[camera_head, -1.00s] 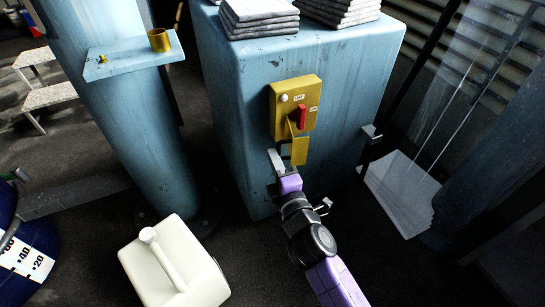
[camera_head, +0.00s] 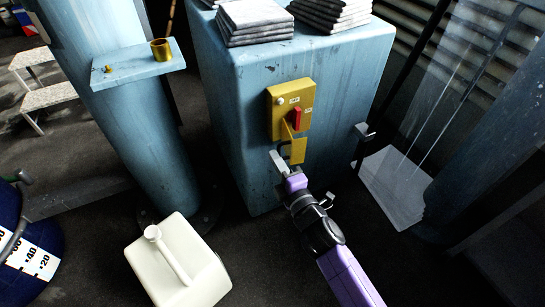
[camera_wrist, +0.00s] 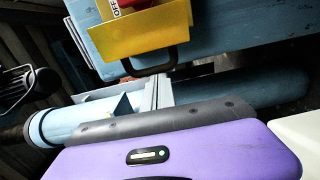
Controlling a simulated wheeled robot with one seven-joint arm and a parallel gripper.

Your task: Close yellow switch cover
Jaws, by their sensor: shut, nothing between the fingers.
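A yellow switch box (camera_head: 281,119) with a red switch (camera_head: 296,118) and a white button is on the front face of the blue cabinet. Its yellow cover (camera_head: 298,151) hangs open below the box, leaving the red switch exposed. In the wrist view the cover (camera_wrist: 140,38) fills the upper middle, with a dark handle-like loop (camera_wrist: 152,68) at its lower edge. My gripper (camera_head: 279,160) is shut and empty, just left of and below the hanging cover. Its grey fingers (camera_wrist: 156,92) reach close to the loop in the wrist view; I cannot tell whether they touch.
The blue cabinet (camera_head: 240,110) carries stacked grey slabs (camera_head: 255,22) on top. A white jug (camera_head: 180,265) stands on the floor at lower left. A blue column (camera_head: 140,130) with a small shelf is at left. A transparent panel (camera_head: 455,80) is at right.

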